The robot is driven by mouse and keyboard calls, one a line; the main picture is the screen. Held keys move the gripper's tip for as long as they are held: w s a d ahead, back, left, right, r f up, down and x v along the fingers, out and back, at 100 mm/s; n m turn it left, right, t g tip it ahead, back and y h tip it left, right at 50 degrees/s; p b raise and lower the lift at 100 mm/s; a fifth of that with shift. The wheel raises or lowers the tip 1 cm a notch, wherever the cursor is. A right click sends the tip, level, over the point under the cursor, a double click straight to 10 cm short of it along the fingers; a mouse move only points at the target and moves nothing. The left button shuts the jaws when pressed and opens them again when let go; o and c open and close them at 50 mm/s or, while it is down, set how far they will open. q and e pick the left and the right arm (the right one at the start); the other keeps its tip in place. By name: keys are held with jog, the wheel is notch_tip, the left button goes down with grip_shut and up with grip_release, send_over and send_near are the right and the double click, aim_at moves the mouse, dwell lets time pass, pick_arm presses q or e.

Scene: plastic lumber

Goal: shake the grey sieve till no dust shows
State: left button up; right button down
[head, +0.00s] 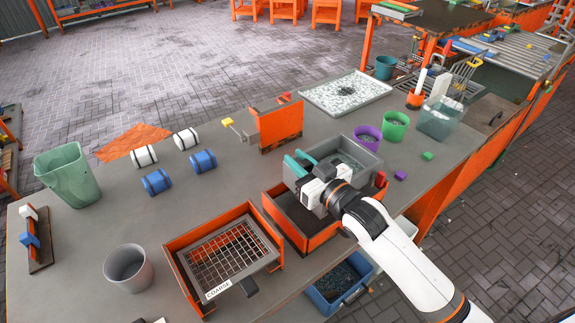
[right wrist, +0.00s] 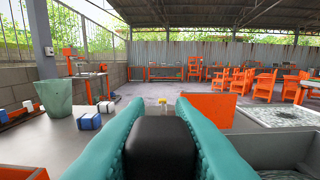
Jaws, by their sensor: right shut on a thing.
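My right gripper (head: 299,166) has teal fingers and is shut on the black handle (right wrist: 158,145) of the grey sieve (head: 366,161). The sieve is a grey rectangular box at the table's right-middle, above or partly over an orange open box (head: 318,238); whether it touches the box I cannot tell. Its near side is partly hidden by my gripper and arm. Its floor looks grey and speckled, but dust cannot be told apart from mesh at this size. In the right wrist view a grey sieve wall (right wrist: 272,140) shows at the lower right. My left gripper is not in view.
A sieve labelled COARSE (head: 218,290) sits in an orange frame to the left. A speckled white tray (head: 346,92), a purple cup (head: 366,137) and a green cup (head: 395,126) stand beyond. An orange upright panel (head: 281,124) is close behind. A blue bin (head: 340,283) is below the table's edge.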

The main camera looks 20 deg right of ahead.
jog(key=shift+w+d, duration=0.15)
jog(key=shift+d, duration=0.3)
jog(key=shift+a, duration=0.1)
jog(key=c, duration=1.2)
grip_release()
jog(key=shift+c, duration=0.2)
jog(key=shift+s+d+f, duration=0.1)
jog(key=shift+s+d, duration=0.1)
jog(key=shift+s, duration=0.35)
jog(key=b+v, duration=0.2)
jog(key=v, duration=0.9)
